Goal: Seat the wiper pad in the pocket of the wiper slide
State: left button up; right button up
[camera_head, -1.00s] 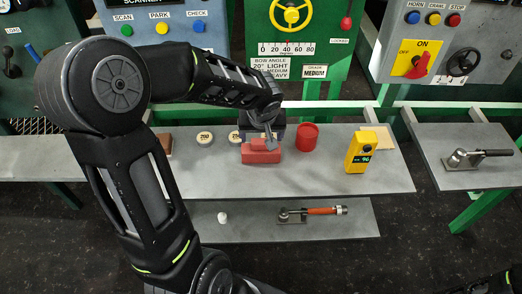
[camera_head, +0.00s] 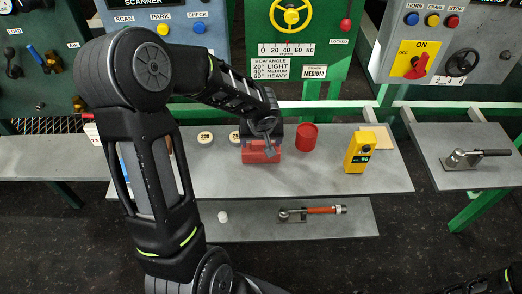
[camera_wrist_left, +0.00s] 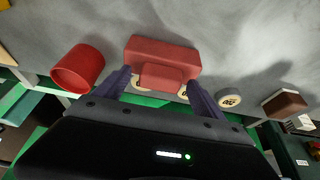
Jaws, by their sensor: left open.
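A red stepped block (camera_head: 261,155) lies on the grey shelf; it also shows in the left wrist view (camera_wrist_left: 162,52), a wide body with a narrower raised part. I cannot tell whether it is the wiper pad. My left gripper (camera_head: 268,146) is at this block. In the left wrist view its open fingers (camera_wrist_left: 158,82) stand apart on either side of the narrower part, with no clear grip on it. A brown block with a pale base (camera_wrist_left: 285,103) lies to the right there. I cannot make out the wiper slide or its pocket. My right gripper is out of view.
A red cup (camera_head: 307,137) stands right of the block, and a yellow gauge (camera_head: 357,154) further right. Round pale discs (camera_head: 205,138) lie to the left. A lower shelf holds a red-handled tool (camera_head: 320,210) and a small white piece (camera_head: 222,217). The upper shelf's front strip is clear.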

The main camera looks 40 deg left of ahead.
pick_arm(q)
jog(key=shift+c, duration=0.4)
grip_shut()
dwell(0.6)
